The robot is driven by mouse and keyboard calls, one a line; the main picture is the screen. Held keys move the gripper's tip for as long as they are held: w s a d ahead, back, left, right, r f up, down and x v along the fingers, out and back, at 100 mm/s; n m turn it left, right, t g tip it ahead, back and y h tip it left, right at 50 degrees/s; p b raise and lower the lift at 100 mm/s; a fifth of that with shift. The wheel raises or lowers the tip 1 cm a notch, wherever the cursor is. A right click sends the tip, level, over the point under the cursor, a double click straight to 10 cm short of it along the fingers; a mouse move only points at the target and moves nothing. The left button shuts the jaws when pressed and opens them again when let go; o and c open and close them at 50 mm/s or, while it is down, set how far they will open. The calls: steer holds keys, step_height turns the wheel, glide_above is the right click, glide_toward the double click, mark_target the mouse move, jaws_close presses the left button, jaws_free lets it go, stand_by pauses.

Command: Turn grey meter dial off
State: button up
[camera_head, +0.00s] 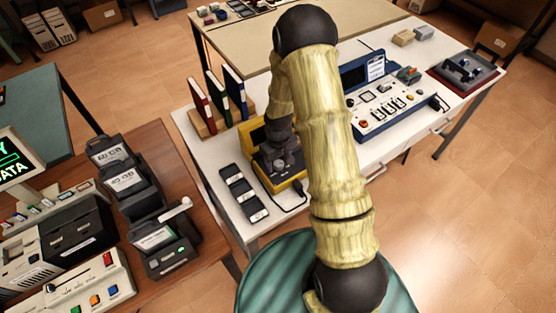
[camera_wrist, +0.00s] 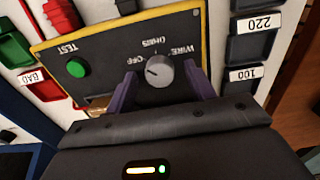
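The meter is a yellow-edged box with a dark face; in the wrist view its face (camera_wrist: 105,55) fills the upper middle, lettering upside down. The grey dial (camera_wrist: 159,70) sits on this face, with OFF to its left and OHMS and WIRE above and to its right. A pale mark on the dial seems to point left, towards OFF. My gripper (camera_wrist: 160,80) is open, its purple fingers on either side of the dial; I cannot tell whether they touch it. In the head view the meter (camera_head: 257,134) is on the white table, partly hidden by my arm.
A green TEST button (camera_wrist: 76,68) is on the meter's face. Dark labelled trays (camera_head: 243,192) lie beside the meter. Red, green and blue binders (camera_head: 216,98) stand behind it. A blue-and-white control panel (camera_head: 390,112) is to the right. A brown table (camera_head: 155,140) is at left.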

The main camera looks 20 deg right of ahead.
mark_target(279, 163)
step_height(279, 163, up, 17)
steer(key=b, duration=0.1)
steer(key=shift+r+b, duration=0.2)
steer(key=shift+b, duration=0.2)
stand_by(0.7)
steer(key=s+r+m+t, duration=0.2)
steer(key=s+r+m, duration=0.1)
steer(key=s, duration=1.1)
steer(key=shift+s+m+t, duration=0.2)
steer(key=shift+m+t, duration=0.1)
steer(key=shift+m, duration=0.1)
